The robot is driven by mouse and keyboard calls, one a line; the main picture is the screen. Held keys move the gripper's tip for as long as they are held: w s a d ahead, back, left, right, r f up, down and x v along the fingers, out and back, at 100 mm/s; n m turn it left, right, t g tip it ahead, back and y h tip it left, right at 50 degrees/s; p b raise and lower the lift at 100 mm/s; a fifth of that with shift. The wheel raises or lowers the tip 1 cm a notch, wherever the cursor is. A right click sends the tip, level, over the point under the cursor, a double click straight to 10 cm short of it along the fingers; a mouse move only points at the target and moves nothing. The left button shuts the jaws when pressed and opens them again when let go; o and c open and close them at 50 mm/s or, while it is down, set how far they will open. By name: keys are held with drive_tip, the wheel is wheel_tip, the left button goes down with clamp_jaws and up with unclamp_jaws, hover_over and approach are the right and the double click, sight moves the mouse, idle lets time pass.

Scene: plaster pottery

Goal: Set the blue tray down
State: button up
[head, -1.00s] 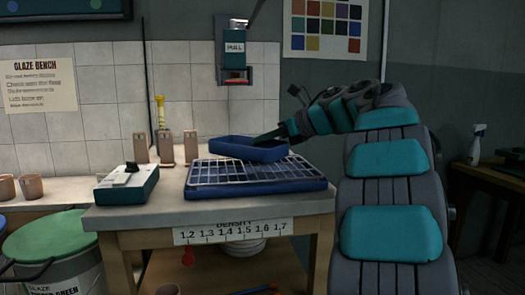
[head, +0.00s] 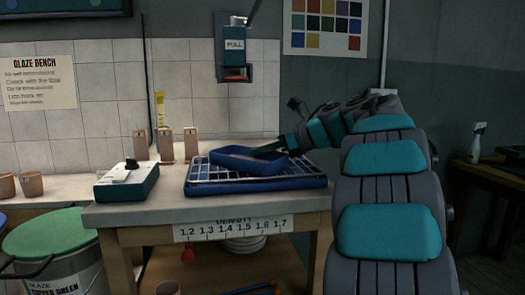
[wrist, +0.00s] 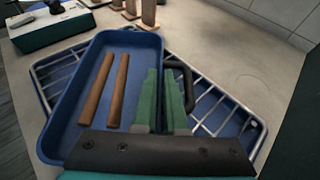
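The blue tray (head: 245,166) is low over the wire rack (head: 203,175) on the bench, at or very near its surface; I cannot tell whether it fully rests there. In the wrist view the tray (wrist: 70,120) holds two brown sticks (wrist: 97,90) and lies at an angle to the rack (wrist: 228,105). My gripper (head: 266,149) reaches in from the right. In the wrist view my gripper's green fingers (wrist: 163,75) are close together, one on each side of the tray's right wall. The tray's underside is hidden.
A teal-and-white box (head: 127,184) stands left of the rack. Several tan upright pieces (head: 165,147) stand behind it. A dispenser marked PULL (head: 235,62) hangs on the wall above. Bare bench top (wrist: 245,55) shows beyond the rack in the wrist view.

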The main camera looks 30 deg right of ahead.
drive_tip(key=o, duration=0.4)
drive_tip(key=shift+r, duration=0.15)
drive_tip(key=shift+r, duration=0.15)
drive_tip(key=b+v, duration=0.1)
drive_tip(key=v, duration=1.1)
